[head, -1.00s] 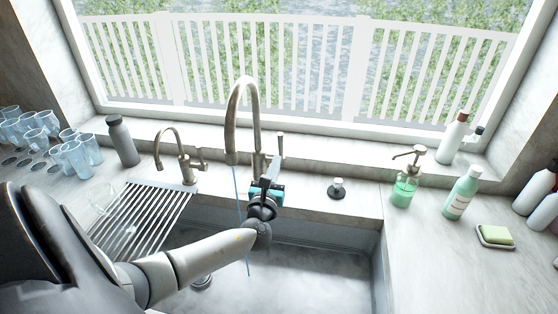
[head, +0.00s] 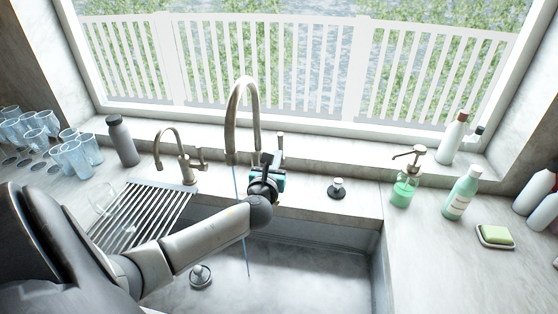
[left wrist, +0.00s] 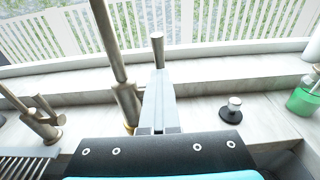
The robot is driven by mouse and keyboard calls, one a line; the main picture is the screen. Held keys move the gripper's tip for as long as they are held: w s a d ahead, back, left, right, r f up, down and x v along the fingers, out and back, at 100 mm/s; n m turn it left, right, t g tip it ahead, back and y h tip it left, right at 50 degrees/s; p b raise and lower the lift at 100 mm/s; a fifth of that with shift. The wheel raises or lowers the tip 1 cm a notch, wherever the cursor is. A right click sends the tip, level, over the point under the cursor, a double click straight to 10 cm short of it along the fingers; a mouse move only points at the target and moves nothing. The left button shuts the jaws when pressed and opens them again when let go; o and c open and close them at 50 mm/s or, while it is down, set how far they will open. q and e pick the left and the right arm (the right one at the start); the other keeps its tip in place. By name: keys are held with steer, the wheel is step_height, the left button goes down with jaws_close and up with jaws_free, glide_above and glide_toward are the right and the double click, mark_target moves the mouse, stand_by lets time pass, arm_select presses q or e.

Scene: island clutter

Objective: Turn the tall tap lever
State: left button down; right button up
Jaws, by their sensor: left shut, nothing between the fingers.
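The tall tap (head: 240,110) is a brushed-metal gooseneck behind the sink. Its upright lever (head: 280,142) stands at the right of the tap body, and its top shows in the left wrist view (left wrist: 157,45). My left gripper (head: 272,160) is shut and empty, right of the tap body and at the lever. In the left wrist view its closed fingers (left wrist: 158,100) point at the lever and hide its lower part; I cannot tell whether they touch it. A thin bluish stream (head: 241,205) runs from the spout down into the sink. My right gripper is not in view.
A smaller tap (head: 176,155) stands left, above a drying rack (head: 150,208). A dark stopper (head: 337,188) sits on the ledge at right, near a green soap dispenser (head: 404,190). Another stopper (head: 200,276) lies in the sink (head: 310,270). The window is behind.

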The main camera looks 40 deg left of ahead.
arm_select(q)
steer(key=c, duration=1.3)
jaws_free()
steer(key=shift+f, duration=0.1)
steer(key=f+t, duration=0.1)
steer(key=s+f+t+y, duration=0.1)
steer(key=d+f+t+y, duration=0.1)
steer(key=t, duration=0.1)
steer(key=shift+s, duration=0.4)
steer(key=shift+f, duration=0.1)
steer(key=shift+s+d+f+t+y, duration=0.15)
steer(key=shift+f+t+y, duration=0.25)
steer(key=shift+f+t, duration=0.2)
